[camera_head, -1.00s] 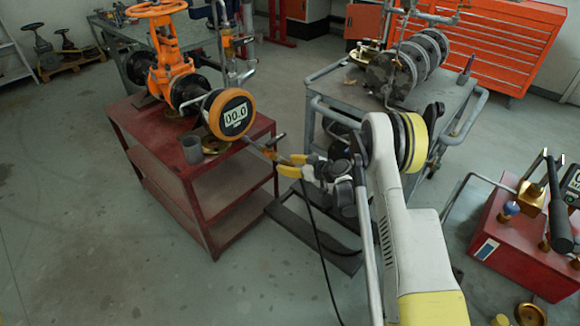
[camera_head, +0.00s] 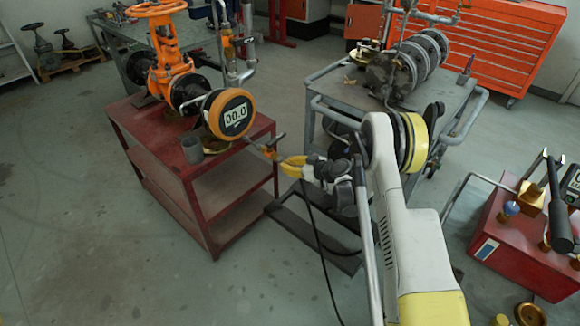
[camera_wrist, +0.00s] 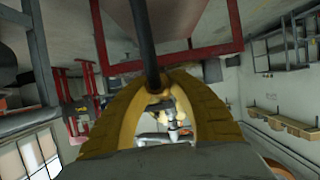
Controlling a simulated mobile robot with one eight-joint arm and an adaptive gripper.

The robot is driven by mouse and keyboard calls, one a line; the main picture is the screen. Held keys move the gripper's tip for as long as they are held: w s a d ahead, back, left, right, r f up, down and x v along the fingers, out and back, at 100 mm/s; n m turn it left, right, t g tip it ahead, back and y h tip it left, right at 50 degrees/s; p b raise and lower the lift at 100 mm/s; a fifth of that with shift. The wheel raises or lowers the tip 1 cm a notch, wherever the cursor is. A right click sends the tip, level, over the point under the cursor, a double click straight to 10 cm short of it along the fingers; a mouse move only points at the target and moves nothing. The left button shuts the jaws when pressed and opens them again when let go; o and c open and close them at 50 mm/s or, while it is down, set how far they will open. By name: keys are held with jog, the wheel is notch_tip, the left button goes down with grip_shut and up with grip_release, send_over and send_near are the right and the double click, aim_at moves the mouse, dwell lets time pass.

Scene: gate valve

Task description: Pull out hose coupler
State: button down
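A thin fitting with an orange end (camera_head: 268,151) sticks out to the right below the gauge. My gripper (camera_head: 284,166) has yellow fingers just right of that orange end, with a small gap. In the wrist view my gripper (camera_wrist: 152,78) has its fingertips closed on the dark hose coupler (camera_wrist: 153,83). The black hose (camera_head: 315,230) hangs from the gripper toward the floor; it also shows in the wrist view (camera_wrist: 142,35). The coupler itself is mostly hidden by the fingers.
The red cart (camera_head: 150,152) stands left of my arm, with a grey cup (camera_head: 192,150) on its top. A grey trolley (camera_head: 455,97) with flanged discs is behind my arm. A red unit (camera_head: 515,255) with handles is at the right. Floor at the front left is clear.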

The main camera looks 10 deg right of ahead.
jog(key=shift+s+d, duration=0.1)
jog(key=shift+s+d, duration=0.85)
jog(key=shift+s, duration=0.3)
jog(key=shift+s+d, duration=0.8)
jog(key=shift+s, duration=0.35)
